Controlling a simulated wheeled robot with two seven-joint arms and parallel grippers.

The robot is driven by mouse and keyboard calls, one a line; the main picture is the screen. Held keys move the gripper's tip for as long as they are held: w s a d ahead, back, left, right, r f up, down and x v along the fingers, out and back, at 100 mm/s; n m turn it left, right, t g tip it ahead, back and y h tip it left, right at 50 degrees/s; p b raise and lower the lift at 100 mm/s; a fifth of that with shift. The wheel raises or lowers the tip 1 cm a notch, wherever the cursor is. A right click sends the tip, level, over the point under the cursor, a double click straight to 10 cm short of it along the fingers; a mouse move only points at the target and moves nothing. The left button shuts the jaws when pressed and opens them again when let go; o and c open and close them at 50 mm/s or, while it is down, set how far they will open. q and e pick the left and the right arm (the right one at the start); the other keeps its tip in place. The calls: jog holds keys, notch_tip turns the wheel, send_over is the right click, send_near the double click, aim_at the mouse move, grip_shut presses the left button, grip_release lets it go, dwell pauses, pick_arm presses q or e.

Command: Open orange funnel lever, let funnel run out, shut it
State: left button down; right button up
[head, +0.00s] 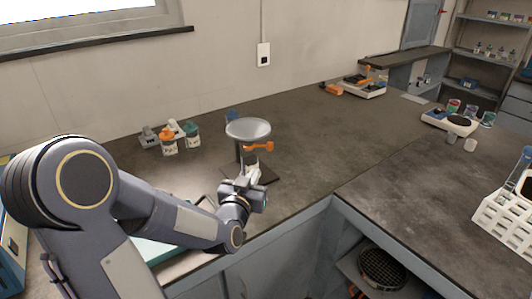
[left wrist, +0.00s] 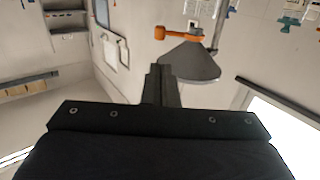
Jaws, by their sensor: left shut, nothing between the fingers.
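The grey funnel (head: 248,129) sits on a stand on the dark bench in the head view. Its orange lever (head: 258,146) sticks out to the right below the cone. My left gripper (head: 258,172) is just below the lever, shut and empty, apart from it as far as I can tell. In the left wrist view the funnel (left wrist: 190,62) and the orange lever (left wrist: 178,32) show beyond my shut fingers (left wrist: 160,80). What is inside the funnel is hidden. My right gripper is not in view.
Several small jars (head: 168,142) with coloured lids stand left of the funnel near the wall. A white rack (head: 505,218) stands at the right. Balances (head: 448,123) stand farther back. The bench right of the funnel is clear up to the corner edge.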

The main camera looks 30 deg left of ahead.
aim_at(272, 146)
pick_arm(q)
jog(key=p+x, duration=0.2)
jog(key=x, duration=1)
jog(key=shift+w+a+f, duration=0.1)
jog(key=shift+w, duration=0.25)
jog(key=shift+w+n+g+y+b, duration=0.3)
jog(key=shift+n+y, duration=0.2)
jog(key=shift+y, duration=0.3)
jog(key=shift+w+n+y, duration=0.3)
jog(key=shift+n+y, duration=0.1)
jog(key=shift+y, duration=0.1)
jog(key=shift+w+d+n+g+y, duration=0.25)
jog(key=shift+w+n+g+y, duration=0.3)
jog(key=shift+n+g+y, duration=0.4)
jog(key=shift+w+a+n+g+y, duration=0.1)
jog(key=shift+w+n+g+y, duration=0.5)
jog(key=shift+y, duration=0.55)
jog(key=n+g+y+p, duration=0.1)
jog(key=w+n+g+y, duration=0.1)
jog(key=n+g, duration=0.1)
jog(key=shift+w+a+y+p, duration=0.2)
jog(key=shift+a+y+p, duration=0.15)
jog(key=shift+a+y, duration=0.05)
jog(key=shift+w+a+g, duration=0.25)
jog(key=shift+w+a, duration=0.2)
jog(key=shift+a, duration=0.05)
